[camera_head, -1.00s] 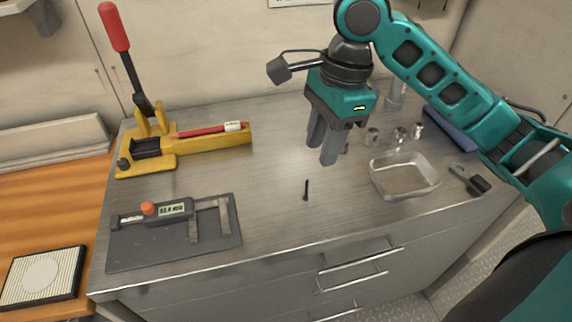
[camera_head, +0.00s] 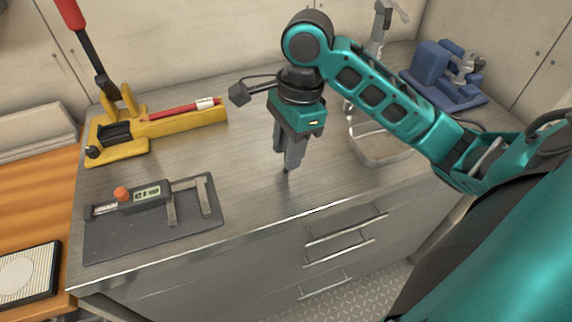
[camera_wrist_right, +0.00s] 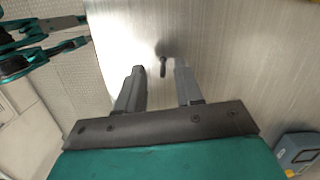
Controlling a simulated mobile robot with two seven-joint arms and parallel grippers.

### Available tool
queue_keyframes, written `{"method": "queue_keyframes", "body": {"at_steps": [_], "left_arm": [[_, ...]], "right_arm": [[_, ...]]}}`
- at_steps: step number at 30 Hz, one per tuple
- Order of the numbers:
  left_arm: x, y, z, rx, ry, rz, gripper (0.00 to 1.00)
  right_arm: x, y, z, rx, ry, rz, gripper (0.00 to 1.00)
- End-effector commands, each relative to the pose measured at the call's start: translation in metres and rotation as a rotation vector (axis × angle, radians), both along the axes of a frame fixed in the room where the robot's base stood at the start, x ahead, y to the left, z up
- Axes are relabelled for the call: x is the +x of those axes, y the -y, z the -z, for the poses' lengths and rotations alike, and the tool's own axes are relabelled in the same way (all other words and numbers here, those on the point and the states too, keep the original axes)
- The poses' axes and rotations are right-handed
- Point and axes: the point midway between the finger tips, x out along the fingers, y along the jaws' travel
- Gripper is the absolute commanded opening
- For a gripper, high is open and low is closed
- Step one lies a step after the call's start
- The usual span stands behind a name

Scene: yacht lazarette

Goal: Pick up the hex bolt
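The hex bolt (camera_wrist_right: 163,66) is a small dark bolt on the steel worktop. In the right wrist view it lies in line with the gap between my right gripper's fingertips, closer to the right finger. In the head view it is mostly hidden behind the fingers. My right gripper (camera_head: 287,161) points down, low over the worktop. In the right wrist view its two grey fingers (camera_wrist_right: 159,68) stand apart with nothing held. I cannot tell whether the fingertips reach down around the bolt. My left gripper is not seen in the head view.
A grey mat (camera_head: 105,243) with a digital caliper (camera_head: 147,194) lies at left front. A yellow lever tool (camera_head: 120,150) with a red pencil stands behind it. A blue vise (camera_head: 445,78) stands at far right.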

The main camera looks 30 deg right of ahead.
Motion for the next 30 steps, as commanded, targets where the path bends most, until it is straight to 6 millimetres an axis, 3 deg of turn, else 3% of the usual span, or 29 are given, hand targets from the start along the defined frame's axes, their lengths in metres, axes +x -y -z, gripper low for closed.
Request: {"method": "queue_keyframes", "body": {"at_steps": [1, 6, 13, 24, 30], "left_arm": [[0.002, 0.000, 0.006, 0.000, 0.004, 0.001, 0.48], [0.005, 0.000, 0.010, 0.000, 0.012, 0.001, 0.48], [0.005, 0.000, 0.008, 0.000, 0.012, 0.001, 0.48], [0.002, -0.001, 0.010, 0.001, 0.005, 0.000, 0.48], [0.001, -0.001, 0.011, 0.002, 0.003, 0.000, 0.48]], "right_arm": [[0.002, -0.001, 0.013, 0.000, -0.003, 0.001, 0.36], [0.003, -0.004, 0.033, -0.001, -0.002, 0.000, 0.36], [0.003, -0.005, 0.033, 0.000, 0.000, -0.001, 0.36], [0.003, -0.004, 0.033, -0.001, 0.000, 0.000, 0.01], [0.003, -0.004, 0.033, -0.001, 0.000, 0.000, 0.00]]}}
